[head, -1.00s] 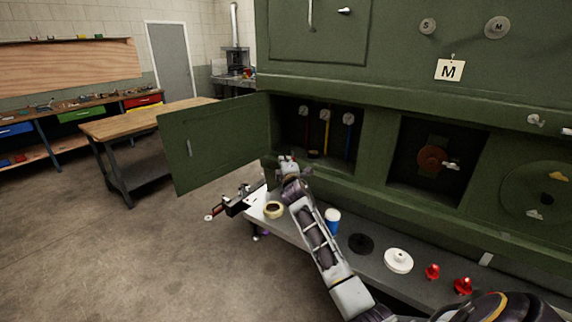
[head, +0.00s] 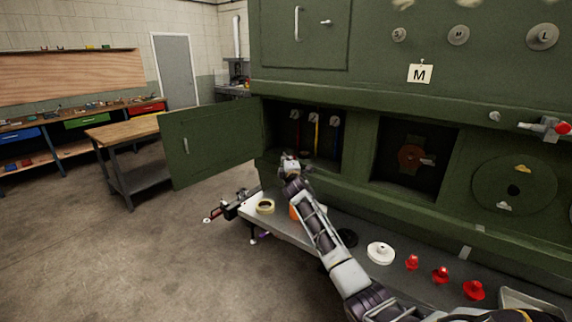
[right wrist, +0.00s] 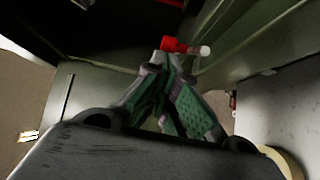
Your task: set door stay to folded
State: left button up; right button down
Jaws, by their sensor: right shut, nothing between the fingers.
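The green door (head: 212,142) stands swung open at the left of the cabinet's open compartment (head: 283,115); it may also be the pale green panel (right wrist: 85,105) in the right wrist view. A red piece with a pale tip (right wrist: 180,46) shows just beyond my fingertips; it may be part of the door stay, but I cannot tell. My right gripper (head: 289,160) is at the compartment's lower front edge. In the right wrist view its fingers (right wrist: 167,70) are together and empty, close to the red piece; contact is unclear. My left gripper is not in view.
Below the compartment, a grey ledge (head: 290,232) holds a tape roll (head: 265,206), an orange item (head: 295,212), a white disc (head: 380,253) and red knobs (head: 440,274). A vise (head: 235,203) sticks out at its left end. The floor at left is clear.

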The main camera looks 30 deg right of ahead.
jog(key=d, duration=0.2)
jog(key=s+d+p, duration=0.1)
jog(key=d, duration=0.2)
jog(key=shift+d, duration=1.35)
jog(key=shift+a, duration=0.2)
